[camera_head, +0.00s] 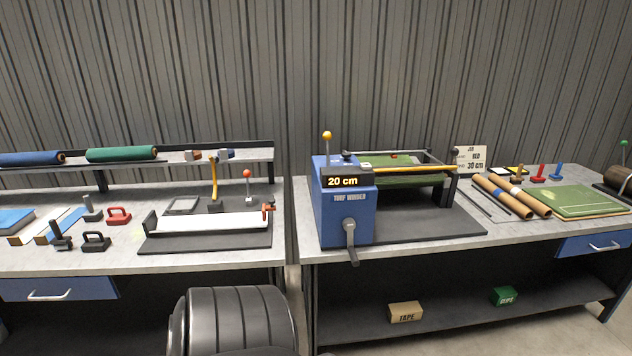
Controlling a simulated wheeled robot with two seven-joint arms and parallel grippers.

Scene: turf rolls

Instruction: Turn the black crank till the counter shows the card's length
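The blue turf winder (336,214) stands on the right-hand bench, and its counter (342,181) reads 20 cm. The black crank (350,241) is on the winder's front face, with its handle end hanging down. Green turf (407,178) lies on the winder's frame behind the counter. The card (470,160) stands behind the winder to the right; its bottom line looks like 30 cm, with smaller text above. Neither of my grippers shows in the head view, and nothing touches the crank.
Cardboard tubes (512,196) and a green mat (583,202) lie right of the winder. Boxes sit on the lower shelf (455,313). A gap separates the benches.

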